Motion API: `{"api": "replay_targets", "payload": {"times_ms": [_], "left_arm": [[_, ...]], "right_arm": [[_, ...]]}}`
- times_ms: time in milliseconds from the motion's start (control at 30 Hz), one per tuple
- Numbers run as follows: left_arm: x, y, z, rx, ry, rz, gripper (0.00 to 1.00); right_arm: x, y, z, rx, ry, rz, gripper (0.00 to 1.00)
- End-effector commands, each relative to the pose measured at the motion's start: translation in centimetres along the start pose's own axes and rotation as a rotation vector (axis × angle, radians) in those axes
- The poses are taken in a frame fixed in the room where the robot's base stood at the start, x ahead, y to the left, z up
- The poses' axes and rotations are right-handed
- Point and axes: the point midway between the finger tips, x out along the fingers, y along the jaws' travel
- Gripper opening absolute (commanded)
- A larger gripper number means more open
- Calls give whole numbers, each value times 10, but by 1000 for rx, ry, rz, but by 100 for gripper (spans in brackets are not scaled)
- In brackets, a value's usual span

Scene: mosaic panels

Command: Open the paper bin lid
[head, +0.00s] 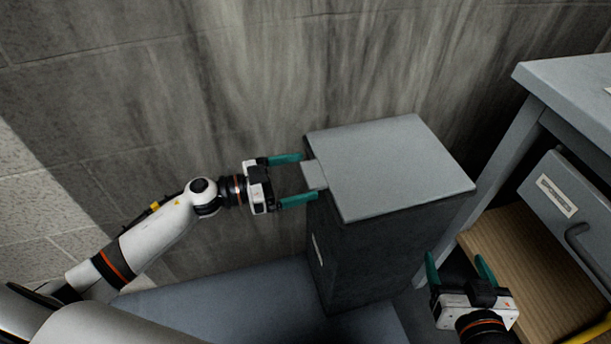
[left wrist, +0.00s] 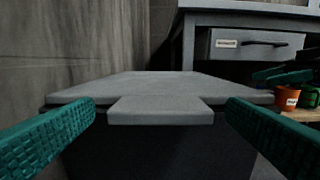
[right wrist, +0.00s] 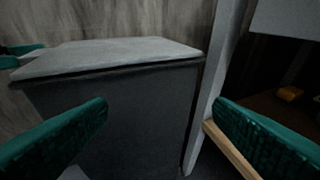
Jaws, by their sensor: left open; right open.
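The paper bin (head: 370,245) is a tall dark grey box with a flat lighter grey lid (head: 395,165). The lid lies shut on top, with a small tab (head: 314,175) sticking out on its left side. My left gripper (head: 292,180) is open, its green fingers on either side of the tab without visible contact. In the left wrist view the tab (left wrist: 160,110) sits centred between the fingers. My right gripper (head: 460,268) is open and empty, to the right of the bin's lower front. The right wrist view shows the bin's side (right wrist: 130,115) beyond its fingers.
A grey desk (head: 570,85) with a drawer (head: 565,205) and a wooden shelf (head: 515,250) stands right of the bin. A concrete wall (head: 230,90) is behind the bin. An orange pot (left wrist: 287,97) shows in the left wrist view. Space above the lid is clear.

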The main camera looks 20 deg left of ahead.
Motion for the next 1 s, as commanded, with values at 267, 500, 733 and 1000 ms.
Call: {"api": "replay_targets", "payload": {"times_ms": [267, 500, 733, 1000], "left_arm": [[20, 0, 0, 1, 0, 1, 95], [20, 0, 0, 1, 0, 1, 95], [20, 0, 0, 1, 0, 0, 57], [20, 0, 0, 1, 1, 1, 32]], "right_arm": [[2, 2, 9, 1, -60, 3, 76], [2, 2, 10, 1, -61, 3, 76], [2, 1, 10, 0, -60, 3, 76], [1, 1, 10, 1, -59, 3, 76]]}}
